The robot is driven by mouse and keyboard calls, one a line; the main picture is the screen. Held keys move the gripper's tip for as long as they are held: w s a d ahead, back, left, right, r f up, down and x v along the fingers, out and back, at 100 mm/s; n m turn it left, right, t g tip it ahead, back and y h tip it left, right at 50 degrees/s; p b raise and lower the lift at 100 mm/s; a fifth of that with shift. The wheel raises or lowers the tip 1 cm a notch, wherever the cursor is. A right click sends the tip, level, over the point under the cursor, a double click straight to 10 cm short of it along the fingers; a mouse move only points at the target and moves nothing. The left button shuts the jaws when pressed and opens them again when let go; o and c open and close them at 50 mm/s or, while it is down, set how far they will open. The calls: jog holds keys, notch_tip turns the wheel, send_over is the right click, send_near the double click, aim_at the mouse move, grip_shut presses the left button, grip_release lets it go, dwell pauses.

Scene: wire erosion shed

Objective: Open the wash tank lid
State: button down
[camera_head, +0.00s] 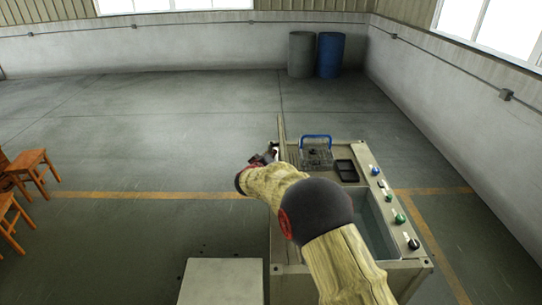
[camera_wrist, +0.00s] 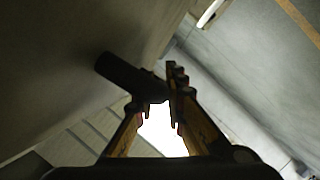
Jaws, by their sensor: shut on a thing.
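The wash tank (camera_head: 345,148) is a beige cabinet in the middle right of the head view, with an open basin partly hidden by my arm. A thin upright panel (camera_head: 281,132), seen nearly edge-on at its left side, looks like the lid, standing raised. My gripper (camera_head: 268,156) is beside this panel, on its left. In the wrist view my gripper (camera_wrist: 158,100) is shut on a dark round bar handle (camera_wrist: 128,74). A broad grey surface (camera_wrist: 55,60) behind it looks like the lid face. The handle's join to the lid is unclear.
A blue-handled basket (camera_head: 316,150) and a black tray (camera_head: 346,170) are on the tank top. Coloured knobs (camera_head: 388,197) line its right edge. A pale box (camera_head: 222,281) is in front. Wooden chairs (camera_head: 30,170) stand left; grey (camera_head: 301,54) and blue (camera_head: 331,55) drums stand far back.

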dwell(0.6)
jog(key=d+r+m, duration=0.1)
jog(key=d, duration=0.7)
jog(key=shift+r+m+y, duration=0.25)
jog(key=shift+m+y, duration=0.15)
jog(key=c, duration=1.9)
grip_release()
jog(key=shift+o, duration=0.3)
jog(key=shift+s, duration=0.1)
jog(key=v, duration=1.1)
jog(key=shift+s+a+r, duration=0.1)
jog(key=shift+s+r, duration=0.2)
